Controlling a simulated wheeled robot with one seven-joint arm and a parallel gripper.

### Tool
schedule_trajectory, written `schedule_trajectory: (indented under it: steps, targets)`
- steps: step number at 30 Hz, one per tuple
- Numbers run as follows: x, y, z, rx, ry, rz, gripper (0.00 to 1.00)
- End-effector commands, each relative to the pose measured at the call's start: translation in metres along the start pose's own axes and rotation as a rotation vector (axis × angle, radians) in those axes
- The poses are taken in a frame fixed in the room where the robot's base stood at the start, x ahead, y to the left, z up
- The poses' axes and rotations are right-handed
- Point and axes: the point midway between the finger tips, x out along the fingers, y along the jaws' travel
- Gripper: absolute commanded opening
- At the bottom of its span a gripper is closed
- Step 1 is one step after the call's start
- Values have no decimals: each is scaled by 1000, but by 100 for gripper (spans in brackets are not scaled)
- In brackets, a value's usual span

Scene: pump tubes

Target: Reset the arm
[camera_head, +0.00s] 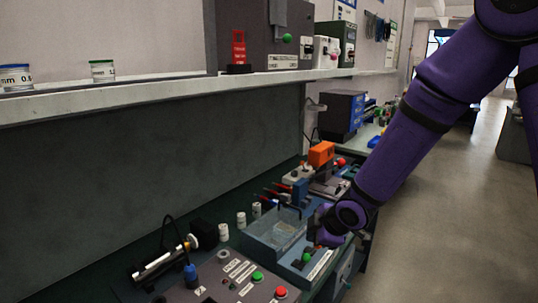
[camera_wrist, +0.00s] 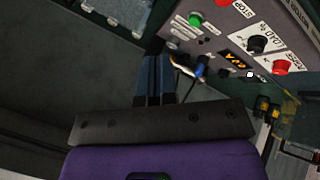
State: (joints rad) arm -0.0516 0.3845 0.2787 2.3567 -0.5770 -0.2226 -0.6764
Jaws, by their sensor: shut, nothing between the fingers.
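My purple arm (camera_head: 405,145) comes down from the upper right in the head view. Its wrist end is low, over the right side of the bench, beside a clear-walled tray (camera_head: 262,246). The fingers are hard to make out there. In the wrist view my gripper (camera_wrist: 154,62) shows as two dark blue fingers side by side, shut and with nothing between them. The fingers point towards a grey control panel (camera_wrist: 238,22) with a green button, a red button and black knobs. No object hangs from the gripper.
Buttons and a blue connector (camera_head: 190,272) sit on the panel at the bench front. A shelf (camera_head: 150,96) with labelled jars (camera_head: 103,71) runs above the bench. The floor (camera_head: 430,230) to the right is open.

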Motion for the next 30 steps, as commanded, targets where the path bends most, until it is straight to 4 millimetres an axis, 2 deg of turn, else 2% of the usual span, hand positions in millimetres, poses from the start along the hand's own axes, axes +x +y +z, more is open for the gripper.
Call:
schedule_trajectory:
  steps: [1,6,14,23,30]
  targets:
    - [-19,9,4,34,-36,23,0]
    - [-77,26,22,192,-158,79,0]
    - [-170,30,43,467,-294,168,0]
    - [-270,4,57,818,-372,251,0]
    - [-338,-38,60,1107,-377,283,0]
